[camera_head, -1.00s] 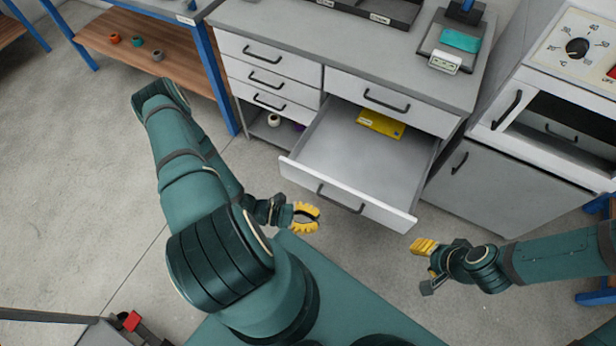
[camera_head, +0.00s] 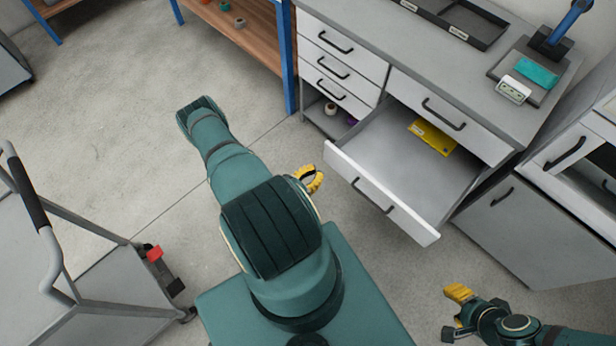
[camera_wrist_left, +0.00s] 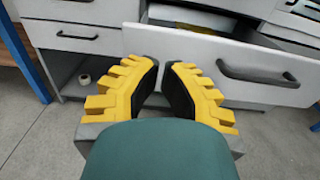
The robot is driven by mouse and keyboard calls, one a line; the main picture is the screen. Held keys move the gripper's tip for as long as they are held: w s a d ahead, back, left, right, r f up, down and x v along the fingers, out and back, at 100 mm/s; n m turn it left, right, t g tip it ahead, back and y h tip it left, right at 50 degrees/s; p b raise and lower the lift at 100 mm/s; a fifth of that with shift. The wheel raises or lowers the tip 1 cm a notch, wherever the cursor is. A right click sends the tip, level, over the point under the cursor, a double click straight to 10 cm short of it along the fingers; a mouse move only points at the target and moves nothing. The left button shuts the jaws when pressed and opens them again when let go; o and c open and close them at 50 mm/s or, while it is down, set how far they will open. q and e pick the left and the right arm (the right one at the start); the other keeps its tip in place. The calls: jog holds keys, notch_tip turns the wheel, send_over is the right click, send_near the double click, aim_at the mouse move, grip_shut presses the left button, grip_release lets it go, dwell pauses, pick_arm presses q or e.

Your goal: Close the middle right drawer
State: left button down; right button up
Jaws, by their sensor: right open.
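The middle right drawer (camera_head: 420,172) is pulled far out of the grey cabinet, below a shut upper drawer. Its white front has a dark bar handle (camera_head: 373,196). A yellow packet (camera_head: 432,138) lies inside at the back. My left gripper (camera_head: 311,180) is just left of the drawer front's left end, partly hidden by my arm. In the left wrist view its yellow fingers (camera_wrist_left: 161,65) are apart with nothing between them, and the handle (camera_wrist_left: 258,76) is to their right. My right gripper (camera_head: 453,313) is open and empty, in front of the drawer's right side.
Small left drawers (camera_head: 340,45) are shut above an open shelf holding a tape roll (camera_head: 331,109). A wheeled cart (camera_head: 110,290) stands at lower left. A wooden-shelved bench (camera_head: 245,30) is at the back. Floor left of the cabinet is clear.

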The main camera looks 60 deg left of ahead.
aim_at(336, 155)
pick_arm(q)
jog(key=b+x, duration=0.1)
jog(key=x, duration=0.7)
jog(key=shift+d, duration=0.1)
pick_arm(e)
jog(key=shift+w+f, duration=0.15)
jog(key=shift+f, duration=0.4)
pick_arm(q)
jog(key=shift+w, duration=0.15)
